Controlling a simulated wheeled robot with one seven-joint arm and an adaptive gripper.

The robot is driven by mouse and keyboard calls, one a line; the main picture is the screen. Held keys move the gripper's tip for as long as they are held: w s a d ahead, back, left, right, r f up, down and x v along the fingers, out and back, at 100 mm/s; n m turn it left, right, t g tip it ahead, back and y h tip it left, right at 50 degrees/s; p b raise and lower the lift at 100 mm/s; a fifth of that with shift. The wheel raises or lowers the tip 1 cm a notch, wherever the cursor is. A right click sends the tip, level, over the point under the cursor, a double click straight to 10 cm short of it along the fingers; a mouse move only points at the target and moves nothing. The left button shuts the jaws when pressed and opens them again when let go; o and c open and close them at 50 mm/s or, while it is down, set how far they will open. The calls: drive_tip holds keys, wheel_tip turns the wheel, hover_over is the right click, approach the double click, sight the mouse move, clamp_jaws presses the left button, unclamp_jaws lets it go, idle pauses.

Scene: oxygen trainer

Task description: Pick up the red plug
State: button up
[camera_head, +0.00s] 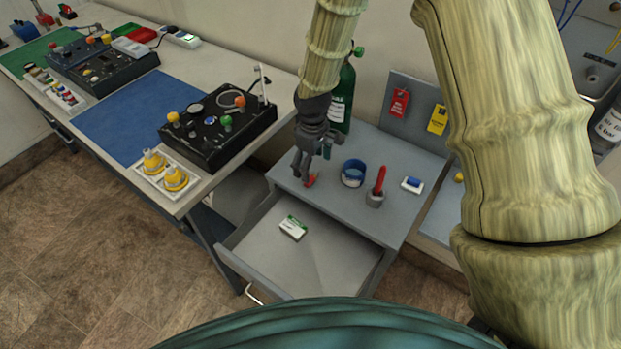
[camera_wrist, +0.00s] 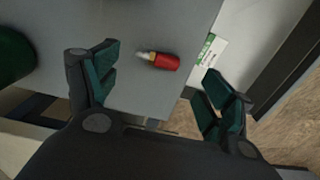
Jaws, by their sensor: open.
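The red plug (camera_wrist: 166,62) lies on its side on the grey cabinet top (camera_wrist: 135,97); its pale metal tip points left in the wrist view. In the head view the red plug (camera_head: 311,180) shows just below my gripper, partly covered by it. My gripper (camera_head: 312,174) is above the cabinet top near its front left edge. In the wrist view my gripper (camera_wrist: 160,90) has its fingers wide apart with nothing between them. The plug sits slightly beyond the line between the fingertips, apart from both.
A blue tape roll (camera_head: 353,173), a grey cup with a red-handled tool (camera_head: 376,190) and a small white-and-blue item (camera_head: 412,185) stand right of the plug. A green cylinder (camera_head: 343,98) stands behind. The open drawer (camera_head: 322,267) below holds a white-green box (camera_head: 293,228).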

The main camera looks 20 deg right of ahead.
sight(313, 177)
drive_tip(key=shift+s+f, duration=0.1)
drive_tip(key=shift+f, duration=0.15)
drive_tip(key=shift+d+f+p, duration=0.1)
drive_tip(key=shift+f+p, duration=0.7)
drive_tip(key=shift+f, duration=0.4)
drive_tip(key=shift+f+p, duration=0.4)
drive_tip(key=shift+f, duration=1)
drive_tip(key=shift+c, duration=0.5)
drive_tip(key=c, duration=1)
